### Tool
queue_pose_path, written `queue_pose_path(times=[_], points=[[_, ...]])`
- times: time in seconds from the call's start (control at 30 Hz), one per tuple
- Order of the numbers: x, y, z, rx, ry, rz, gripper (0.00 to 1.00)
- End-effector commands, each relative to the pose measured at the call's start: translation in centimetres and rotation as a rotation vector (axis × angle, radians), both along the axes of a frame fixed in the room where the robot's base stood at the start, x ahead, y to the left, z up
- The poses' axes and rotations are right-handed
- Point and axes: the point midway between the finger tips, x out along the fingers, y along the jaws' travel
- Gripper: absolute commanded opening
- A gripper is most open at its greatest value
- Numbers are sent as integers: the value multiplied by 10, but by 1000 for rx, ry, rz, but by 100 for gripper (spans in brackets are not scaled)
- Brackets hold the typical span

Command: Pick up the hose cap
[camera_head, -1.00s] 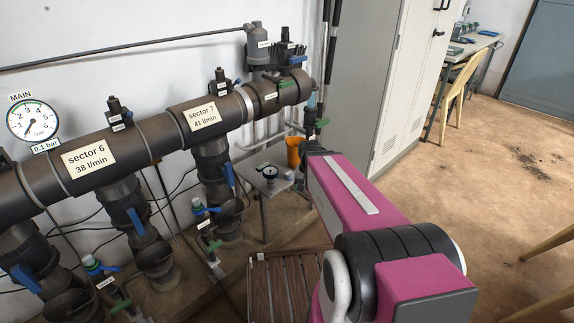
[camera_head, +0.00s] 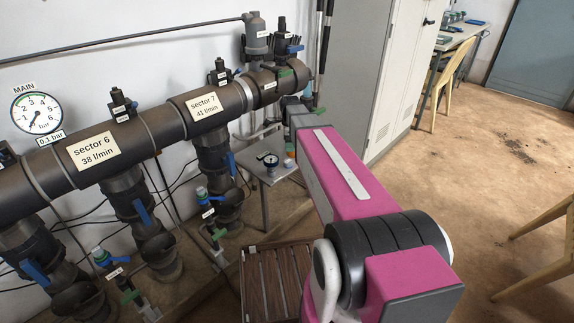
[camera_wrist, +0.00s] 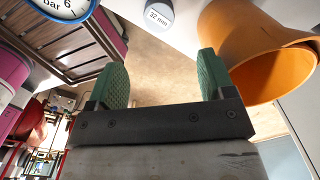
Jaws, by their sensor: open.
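A round grey-white piece labelled "32 mm" (camera_wrist: 159,14), which looks like the hose cap, is at the top middle of the wrist view, partly cut off by the frame edge. It lies beyond my gripper (camera_wrist: 161,74), roughly in line with the gap between the fingers and apart from them. My gripper is open, with its two green-padded fingers spread and nothing between them. In the head view a small pale piece (camera_head: 289,163), likely the same cap, sits on the small side table (camera_head: 281,176) beside my arm. My fingers are hidden in the head view.
A dial gauge (camera_head: 270,160) sits on the table left of the cap. The manifold pipe (camera_head: 150,125) runs along the wall; a grey cabinet (camera_head: 365,75) stands behind my arm. A slatted wooden piece (camera_head: 275,283) is low in front.

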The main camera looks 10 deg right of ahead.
Motion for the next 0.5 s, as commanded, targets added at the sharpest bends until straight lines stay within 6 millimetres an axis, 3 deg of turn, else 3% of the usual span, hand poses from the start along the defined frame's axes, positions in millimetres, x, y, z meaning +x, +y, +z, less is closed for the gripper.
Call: queue_pose_path(times=[0.33,0.5], points=[[0,0,-42,0,1,2,76],[0,0,-52,0,0,2,76]])
